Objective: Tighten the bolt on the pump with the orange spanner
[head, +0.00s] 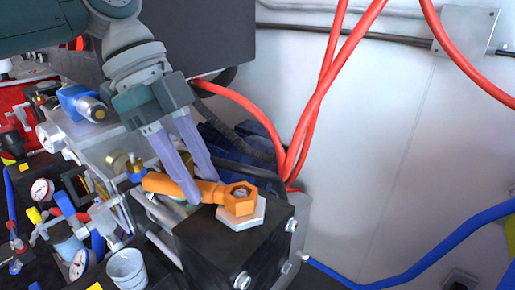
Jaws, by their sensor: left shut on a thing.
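The orange spanner (175,188) is in the middle of the head view. My left gripper (200,190) comes down from above and is shut on its handle. My right gripper does not show.
Red hoses (318,100) rise behind the pump, and a blue hose (410,265) runs off to the right. Gauges, valves and a grey cup (127,268) crowd the left side. The pale wall (390,150) at the right has clear space before it.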

